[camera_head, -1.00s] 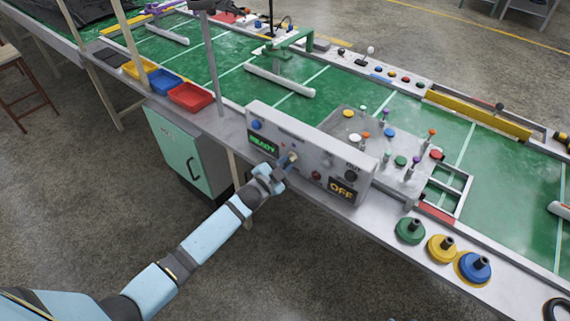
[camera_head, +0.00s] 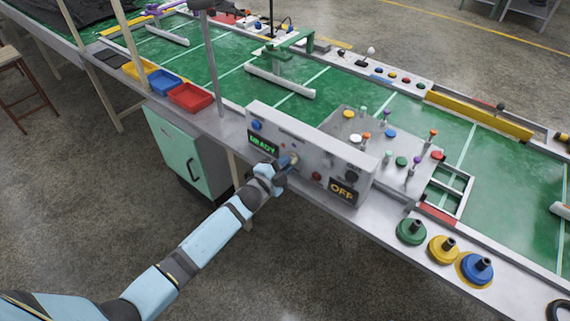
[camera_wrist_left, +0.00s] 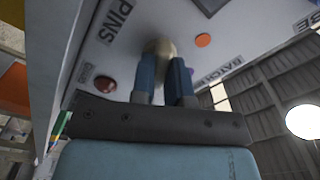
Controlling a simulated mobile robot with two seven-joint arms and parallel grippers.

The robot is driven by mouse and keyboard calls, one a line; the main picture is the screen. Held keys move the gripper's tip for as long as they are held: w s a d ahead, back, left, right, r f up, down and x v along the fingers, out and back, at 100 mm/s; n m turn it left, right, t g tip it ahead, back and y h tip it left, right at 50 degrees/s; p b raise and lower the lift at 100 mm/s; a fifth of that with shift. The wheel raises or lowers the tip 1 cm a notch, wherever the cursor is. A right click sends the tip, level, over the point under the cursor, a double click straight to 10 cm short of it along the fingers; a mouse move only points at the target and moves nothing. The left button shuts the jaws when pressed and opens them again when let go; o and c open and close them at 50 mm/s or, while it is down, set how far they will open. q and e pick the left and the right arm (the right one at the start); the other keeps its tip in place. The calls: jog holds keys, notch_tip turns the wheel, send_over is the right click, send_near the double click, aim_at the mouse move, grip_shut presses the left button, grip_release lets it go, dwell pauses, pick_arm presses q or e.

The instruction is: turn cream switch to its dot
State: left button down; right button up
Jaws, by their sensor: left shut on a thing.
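The cream switch (camera_wrist_left: 160,48) sits on the front face of the grey control box (camera_head: 330,150). In the left wrist view it shows between and just beyond the two blue fingers of my left gripper (camera_wrist_left: 162,78). My left gripper also shows in the head view (camera_head: 286,163), up against the box face, and is shut on the cream switch. The switch's dot is not clear in either view. The box has a green READY display (camera_head: 263,144) and an amber OFF display (camera_head: 343,191). My right gripper is not in view.
A red-orange button (camera_wrist_left: 203,40) is close beside the switch. Green, yellow and blue knobbed discs (camera_head: 411,231) stand on the bench's front edge. Red, blue and yellow bins (camera_head: 190,97) are at the left. A panel of small pegs (camera_head: 400,150) lies behind the box.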

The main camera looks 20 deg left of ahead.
pick_arm(q)
jog(key=c, duration=1.1)
grip_release()
jog(key=v, duration=1.4)
